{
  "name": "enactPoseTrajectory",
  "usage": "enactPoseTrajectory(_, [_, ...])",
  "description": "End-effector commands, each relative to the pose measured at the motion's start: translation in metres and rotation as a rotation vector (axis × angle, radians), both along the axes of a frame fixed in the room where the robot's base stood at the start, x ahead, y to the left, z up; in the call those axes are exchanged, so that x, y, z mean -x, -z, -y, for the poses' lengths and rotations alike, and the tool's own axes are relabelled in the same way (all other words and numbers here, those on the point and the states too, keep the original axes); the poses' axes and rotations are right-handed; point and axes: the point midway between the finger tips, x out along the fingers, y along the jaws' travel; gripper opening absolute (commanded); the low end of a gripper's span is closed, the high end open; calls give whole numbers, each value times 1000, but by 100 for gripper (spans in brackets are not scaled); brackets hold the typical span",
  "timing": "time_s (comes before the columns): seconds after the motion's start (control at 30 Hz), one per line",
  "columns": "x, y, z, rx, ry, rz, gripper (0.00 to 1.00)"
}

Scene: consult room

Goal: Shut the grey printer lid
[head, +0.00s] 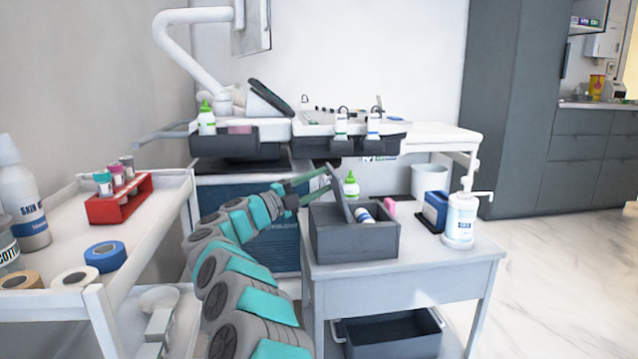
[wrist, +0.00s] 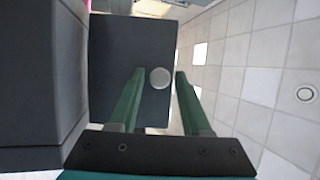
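A dark grey box (head: 352,240) stands on the small side table, with its flat lid (head: 341,194) raised steeply at its left side. I take this to be the printer. A white, dark-banded item (head: 364,216) shows inside it. My gripper (head: 330,178) is at the upper edge of the lid, with its green fingers apart. In the wrist view my gripper (wrist: 159,72) is open, and a dark panel (wrist: 112,55), apparently the lid, lies behind the fingers. A pale round disc (wrist: 160,78) shows between them. Contact with the lid cannot be told.
On the side table (head: 400,268) stand a pump bottle (head: 461,220), a blue box (head: 435,210) and a pink item (head: 389,207). A green-capped bottle (head: 351,187) is behind the lid. A white cart (head: 150,215) with a red tube rack (head: 120,204) is at left. Floor at right is clear.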

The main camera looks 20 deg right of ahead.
Motion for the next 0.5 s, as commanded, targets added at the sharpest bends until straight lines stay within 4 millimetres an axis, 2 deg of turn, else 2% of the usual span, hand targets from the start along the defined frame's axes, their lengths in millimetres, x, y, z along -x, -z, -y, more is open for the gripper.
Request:
enactPoseTrajectory(0.07, [0, 0, 0, 0, 0, 0, 38])
enactPoseTrajectory(0.4, [0, 0, 0, 0, 1, 0, 0])
enactPoseTrajectory(0.5, [0, 0, 0, 0, 1, 0, 0])
